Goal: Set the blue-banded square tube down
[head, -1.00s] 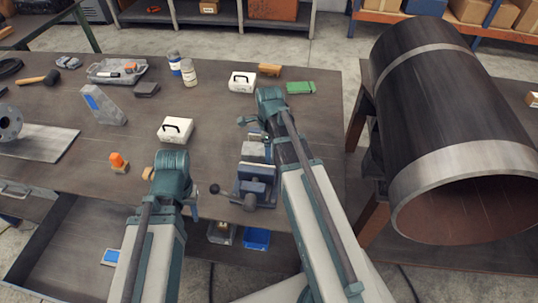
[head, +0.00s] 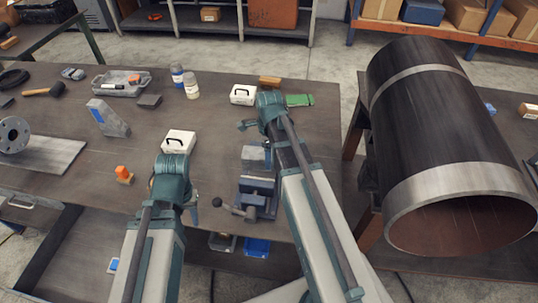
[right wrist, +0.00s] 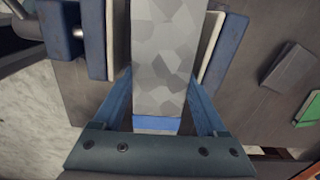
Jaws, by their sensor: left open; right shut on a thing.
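The blue-banded square tube (right wrist: 165,65) fills the middle of the right wrist view, grey and mottled with a blue band near my gripper. My right gripper (right wrist: 160,105) is shut on it, one blue finger along each side. Blue vise jaws with pale faces flank the tube there; I cannot tell whether they touch it. In the head view the blue vise (head: 256,195) stands at the table's front, with a grey block-like end (head: 254,157) just behind it, probably the tube. My left gripper (head: 191,212) is mostly hidden by its own arm, left of the vise, apart from the tube.
A white case (head: 179,143) and an orange-topped piece (head: 123,174) lie left of the vise. Another grey block with a blue patch (head: 108,118) stands farther left. A green box (head: 299,100) lies behind. The large pipe (head: 430,120) is at the right.

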